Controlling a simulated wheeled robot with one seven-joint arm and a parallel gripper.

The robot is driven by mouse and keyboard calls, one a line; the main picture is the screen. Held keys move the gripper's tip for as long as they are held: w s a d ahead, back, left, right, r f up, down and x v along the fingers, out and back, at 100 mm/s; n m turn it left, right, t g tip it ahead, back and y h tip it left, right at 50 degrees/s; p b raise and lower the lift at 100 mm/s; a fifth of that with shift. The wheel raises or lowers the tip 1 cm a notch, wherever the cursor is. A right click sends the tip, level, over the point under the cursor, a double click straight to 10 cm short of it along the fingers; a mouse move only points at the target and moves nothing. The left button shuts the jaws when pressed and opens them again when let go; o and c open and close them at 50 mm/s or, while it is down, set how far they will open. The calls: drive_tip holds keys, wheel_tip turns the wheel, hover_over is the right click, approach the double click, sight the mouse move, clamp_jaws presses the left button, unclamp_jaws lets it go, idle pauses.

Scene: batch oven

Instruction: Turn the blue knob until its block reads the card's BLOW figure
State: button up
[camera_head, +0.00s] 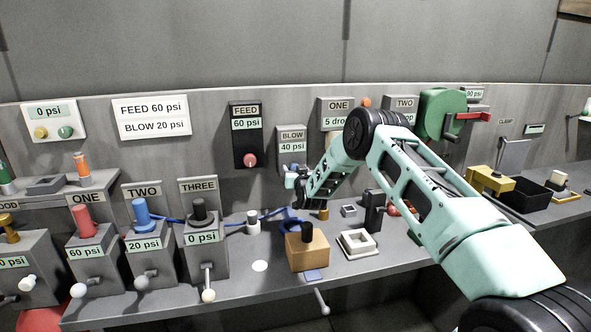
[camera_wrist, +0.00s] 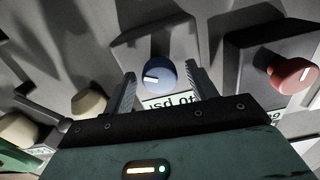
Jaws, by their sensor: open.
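The card (camera_head: 150,118) reads FEED 60 psi and BLOW 20 psi. The grey BLOW block (camera_head: 292,139) on the back panel reads 40 psi. Its blue knob (camera_head: 287,168) is partly hidden behind my gripper (camera_head: 294,186) in the head view. In the wrist view the blue knob (camera_wrist: 164,76), with a white pointer mark, sits between the two fingers of my gripper (camera_wrist: 160,80). The fingers are open, with a gap visible on each side of the knob. The block's reading is upside down and partly covered there.
The black FEED block (camera_head: 246,122), reading 60 psi, has a red knob (camera_wrist: 292,75) beside my gripper. Block ONE (camera_head: 336,105) stands on the other side. Below are a bench with block TWO (camera_head: 143,191), with a taller blue top and 20 psi, and a brown block (camera_head: 307,252).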

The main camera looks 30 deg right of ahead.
drive_tip(key=c, duration=1)
drive_tip(key=shift+f+b, duration=0.15)
drive_tip(key=shift+b, duration=0.4)
drive_tip(key=shift+a+n+b, duration=0.15)
drive_tip(key=shift+n+b, duration=5.65)
drive_tip(key=shift+b, duration=2.3)
